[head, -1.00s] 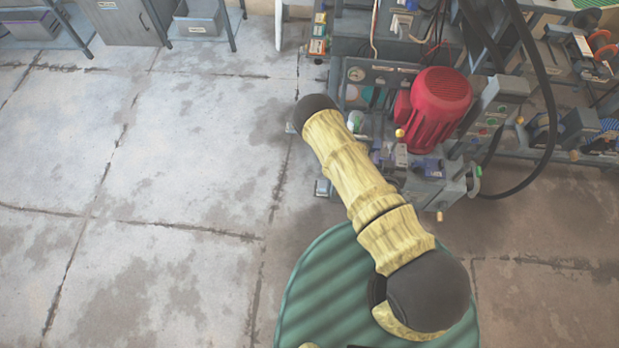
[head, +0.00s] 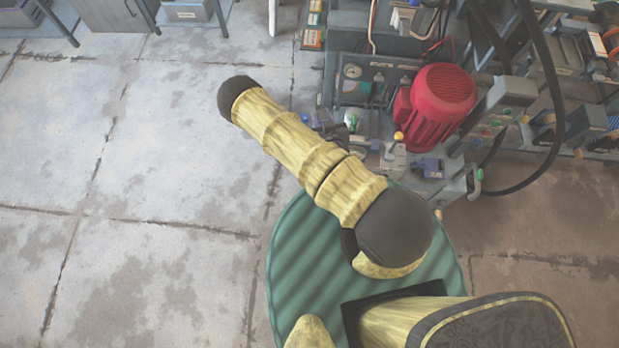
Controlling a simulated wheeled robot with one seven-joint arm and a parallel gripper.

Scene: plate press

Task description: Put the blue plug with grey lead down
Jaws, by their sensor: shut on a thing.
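My arm (head: 290,150) reaches up and left across the picture, in front of the plate press. I cannot make out my gripper; the arm hides what lies beneath and behind it. I cannot make out the blue plug or its grey lead for certain. A small blue and purple-grey patch (head: 318,118) shows just past the arm's upper edge, at the press's left side, but it is too small to name.
The press carries a red ribbed motor (head: 443,100), a gauge panel (head: 375,85) and a blue block (head: 428,166). A thick black hose (head: 556,110) loops at its right. Shelving stands at the back left. The concrete floor (head: 130,180) at the left is clear.

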